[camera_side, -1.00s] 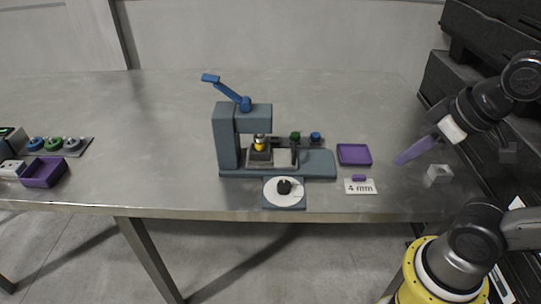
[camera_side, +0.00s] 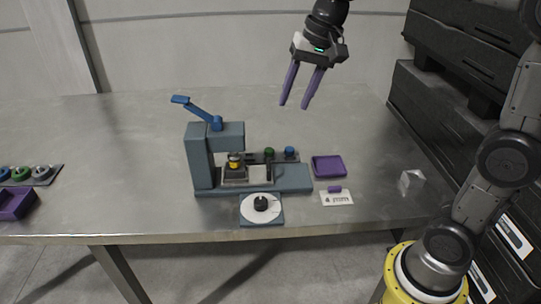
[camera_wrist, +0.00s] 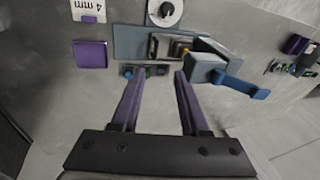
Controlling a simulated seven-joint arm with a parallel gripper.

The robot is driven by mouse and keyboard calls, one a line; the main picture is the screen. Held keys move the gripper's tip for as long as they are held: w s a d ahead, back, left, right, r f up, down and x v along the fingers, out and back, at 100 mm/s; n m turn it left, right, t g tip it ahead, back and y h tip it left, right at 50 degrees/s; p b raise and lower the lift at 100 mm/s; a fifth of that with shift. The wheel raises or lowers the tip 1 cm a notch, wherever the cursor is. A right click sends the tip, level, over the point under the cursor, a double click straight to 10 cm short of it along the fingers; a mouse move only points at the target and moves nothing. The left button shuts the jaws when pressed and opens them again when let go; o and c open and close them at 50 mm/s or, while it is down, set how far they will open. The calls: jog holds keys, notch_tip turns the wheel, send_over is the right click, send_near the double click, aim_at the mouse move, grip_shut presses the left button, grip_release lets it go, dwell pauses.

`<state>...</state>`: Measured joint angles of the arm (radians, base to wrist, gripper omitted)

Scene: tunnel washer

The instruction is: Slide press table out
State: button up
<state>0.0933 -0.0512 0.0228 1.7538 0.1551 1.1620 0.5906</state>
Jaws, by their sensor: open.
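The grey-blue press (camera_side: 203,158) stands on the metal table, its blue lever (camera_side: 196,110) raised toward the upper left. Its press table (camera_side: 262,174), a light plate on the base, sits to the right of the yellow-and-black piece (camera_side: 235,160) under the press head. My gripper (camera_side: 294,106) is open and empty, with purple fingers pointing down, high above and behind the right part of the press. In the wrist view the fingers (camera_wrist: 155,72) reach toward the press base (camera_wrist: 130,42) and are apart from it. The press table is partly hidden there by the press head.
A green knob (camera_side: 269,152) and a blue knob (camera_side: 290,152) stand behind the base. A purple tray (camera_side: 329,167), a "4 mm" card (camera_side: 337,198) and a clear cube (camera_side: 411,180) lie to the right. A white dial (camera_side: 261,208) sits in front. The table's back right is clear.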

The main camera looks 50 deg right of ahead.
jog(key=g, duration=0.2)
send_near(269, 162)
jog(key=shift+m, duration=0.3)
jog(key=f, duration=0.5)
jog(key=a+f, duration=0.1)
jog(key=f, duration=0.1)
jog(key=shift+w+f, duration=0.3)
jog(key=shift+f, duration=0.1)
jog(key=shift+c, duration=0.3)
grip_shut()
jog(key=shift+r, duration=0.1)
